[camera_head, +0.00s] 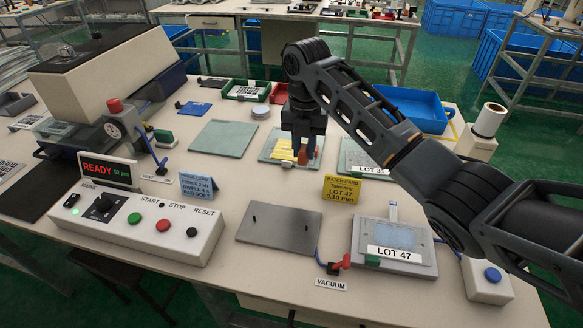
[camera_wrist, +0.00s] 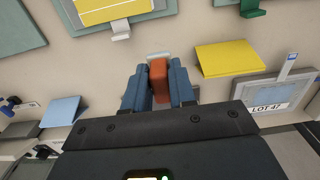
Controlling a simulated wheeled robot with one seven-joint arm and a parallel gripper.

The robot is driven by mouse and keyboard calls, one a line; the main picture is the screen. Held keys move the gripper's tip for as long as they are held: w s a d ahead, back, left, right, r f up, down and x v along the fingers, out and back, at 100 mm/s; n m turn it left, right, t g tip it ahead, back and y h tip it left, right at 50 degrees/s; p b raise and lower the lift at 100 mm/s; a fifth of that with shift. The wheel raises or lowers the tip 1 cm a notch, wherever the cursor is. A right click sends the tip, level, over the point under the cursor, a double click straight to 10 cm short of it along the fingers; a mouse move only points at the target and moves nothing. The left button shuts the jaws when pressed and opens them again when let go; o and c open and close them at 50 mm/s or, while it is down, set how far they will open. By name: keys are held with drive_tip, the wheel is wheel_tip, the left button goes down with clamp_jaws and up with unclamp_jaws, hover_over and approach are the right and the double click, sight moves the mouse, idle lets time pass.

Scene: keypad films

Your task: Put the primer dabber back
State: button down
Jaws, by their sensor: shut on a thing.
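The primer dabber (camera_wrist: 159,80), an orange-brown block with a pale end, is between my gripper's fingers (camera_wrist: 160,88) in the wrist view. My gripper is shut on it. In the head view my gripper (camera_head: 303,150) points down, and a bit of the red dabber (camera_head: 303,158) shows at its fingertips. It appears over the near right part of a pale green plate (camera_head: 270,158) with yellow films. How high the dabber is above the surface I cannot tell. The dabber's resting place is not clear to me.
A yellow batch card (camera_head: 341,189) stands close on the near right. A LOT 47 frame (camera_head: 402,268), a grey plate with pins (camera_head: 279,230) and a button panel (camera_head: 146,222) lie nearer. A green mat (camera_head: 222,138) is left. A red bin (camera_head: 279,94) and blue tray (camera_head: 412,107) are behind.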

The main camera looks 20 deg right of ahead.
drive_tip(key=a, duration=0.1)
drive_tip(key=a+f, duration=0.2)
drive_tip(key=shift+s+a+f, duration=0.1)
drive_tip(key=shift+s+a, duration=0.05)
drive_tip(key=shift+s, duration=0.15)
drive_tip(key=shift+f+p, duration=0.4)
drive_tip(key=shift+f, duration=1.5)
drive_tip(key=shift+f, duration=0.15)
drive_tip(key=c, duration=0.9)
unclamp_jaws()
wheel_tip(320, 180, up, 12)
drive_tip(key=shift+r, duration=0.15)
